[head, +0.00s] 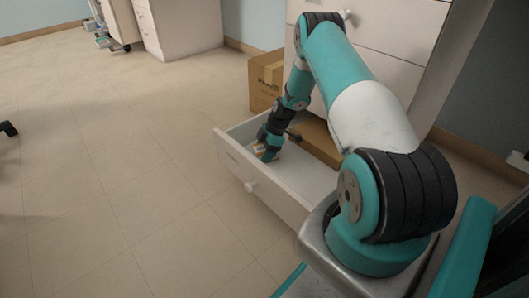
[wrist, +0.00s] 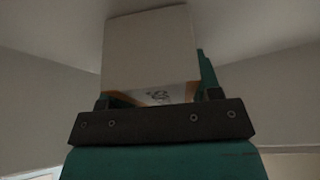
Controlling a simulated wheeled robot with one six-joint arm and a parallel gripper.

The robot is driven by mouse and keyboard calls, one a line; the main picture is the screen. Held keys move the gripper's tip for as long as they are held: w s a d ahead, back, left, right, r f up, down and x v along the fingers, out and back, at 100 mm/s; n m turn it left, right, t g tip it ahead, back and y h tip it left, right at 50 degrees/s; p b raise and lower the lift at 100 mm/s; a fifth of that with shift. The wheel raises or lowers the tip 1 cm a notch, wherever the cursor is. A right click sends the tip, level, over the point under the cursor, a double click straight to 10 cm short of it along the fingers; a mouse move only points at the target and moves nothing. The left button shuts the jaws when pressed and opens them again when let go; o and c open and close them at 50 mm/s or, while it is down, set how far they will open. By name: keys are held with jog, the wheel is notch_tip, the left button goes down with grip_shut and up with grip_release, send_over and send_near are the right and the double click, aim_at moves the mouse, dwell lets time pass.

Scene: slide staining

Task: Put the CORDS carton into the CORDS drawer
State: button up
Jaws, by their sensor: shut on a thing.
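A low white drawer (head: 290,205) is pulled out from the white cabinet, with a round knob on its front; any label is too small to read. My gripper (head: 267,152) reaches down into the drawer near its left front corner. It is shut on a small carton, which shows in the head view only as a small white and orange patch (head: 260,149). In the wrist view the carton (wrist: 150,50) shows a plain pale face and an orange-edged strip with dark print, between the fingers (wrist: 160,98). I cannot tell whether it touches the drawer floor.
A brown cardboard block (head: 318,138) shows at the back of the drawer, partly behind my arm. A brown cardboard box (head: 264,82) stands on the floor left of the cabinet (head: 385,75). Another white cabinet (head: 180,25) is far left.

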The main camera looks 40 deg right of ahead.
jog(key=o, duration=0.9)
jog(key=shift+f, duration=0.1)
jog(key=shift+o, duration=0.2)
jog(key=p+v, duration=0.2)
jog(key=v, duration=0.2)
jog(key=p+v, duration=0.3)
jog(key=v, duration=0.1)
jog(key=p+v, duration=0.2)
jog(key=v, duration=0.2)
jog(key=shift+w+a+r, duration=0.1)
jog(key=shift+a+r, duration=0.1)
jog(key=shift+r, duration=0.1)
jog(key=w+a+r+m, duration=0.1)
jog(key=w+a+r, duration=0.2)
jog(key=a+r, duration=0.85)
jog(key=s+a+r+m+g, duration=0.1)
jog(key=s+a+r, duration=0.2)
jog(key=a+r, duration=0.45)
jog(key=s+a+r+m, duration=0.1)
jog(key=s+a+r, duration=0.2)
jog(key=a+r, duration=0.4)
jog(key=s+a+r+m, duration=0.1)
jog(key=s+a+r, duration=0.2)
jog(key=s+a, duration=0.4)
jog(key=s+a+r+m+g, duration=0.1)
jog(key=s+a+r, duration=0.3)
jog(key=s, duration=1.1)
jog(key=a, duration=0.2)
jog(key=shift+a+m, duration=0.4)
